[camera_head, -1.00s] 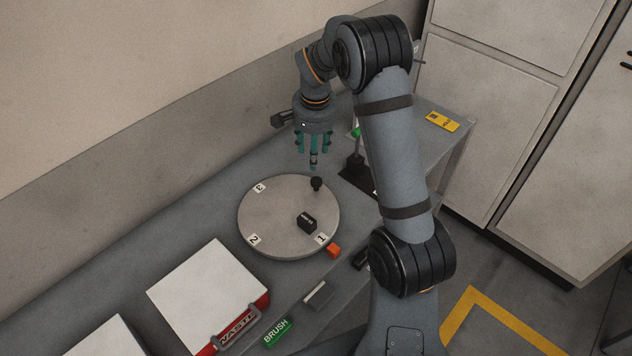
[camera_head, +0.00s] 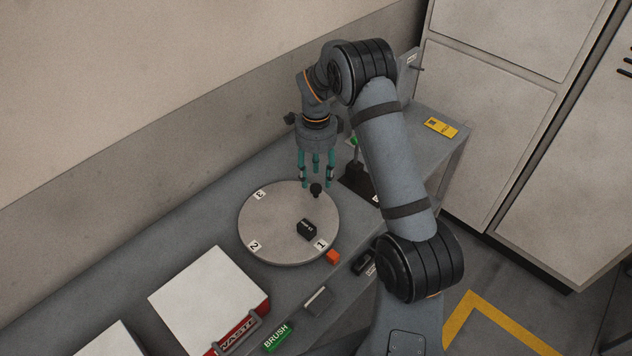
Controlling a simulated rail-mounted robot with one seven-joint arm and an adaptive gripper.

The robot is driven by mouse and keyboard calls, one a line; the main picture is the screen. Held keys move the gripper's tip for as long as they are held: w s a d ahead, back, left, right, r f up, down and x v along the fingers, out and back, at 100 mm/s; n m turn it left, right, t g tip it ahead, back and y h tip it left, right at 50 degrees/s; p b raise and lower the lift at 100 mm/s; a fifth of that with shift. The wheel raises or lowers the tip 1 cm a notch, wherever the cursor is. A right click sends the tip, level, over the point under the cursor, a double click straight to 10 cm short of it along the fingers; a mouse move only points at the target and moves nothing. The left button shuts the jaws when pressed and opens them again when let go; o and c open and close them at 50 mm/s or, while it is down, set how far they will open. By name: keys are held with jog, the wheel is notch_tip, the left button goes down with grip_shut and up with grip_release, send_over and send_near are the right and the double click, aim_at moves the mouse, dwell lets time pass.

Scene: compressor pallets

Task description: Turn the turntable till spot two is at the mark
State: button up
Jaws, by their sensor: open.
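The round grey turntable (camera_head: 275,222) lies on the bench. Its label 1 (camera_head: 320,244) is at the lower right, close to an orange block (camera_head: 333,257) on the bench that may be the mark. Label 2 (camera_head: 255,245) is at the lower left and label 3 (camera_head: 260,195) at the upper left. A small black block (camera_head: 306,229) sits on the disc near label 1. A black knob (camera_head: 316,189) stands at the disc's upper right rim. My gripper (camera_head: 316,184) points down with green fingers spread open, just above and behind the knob; contact cannot be told.
A white-topped box labelled WASTE (camera_head: 208,295) stands at the lower left. A green BRUSH block (camera_head: 278,338) and a small grey-topped block (camera_head: 319,299) lie at the front edge.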

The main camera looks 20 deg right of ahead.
aim_at(316, 186)
jog(key=shift+f+p, duration=0.4)
jog(key=shift+f, duration=1.7)
grip_shut()
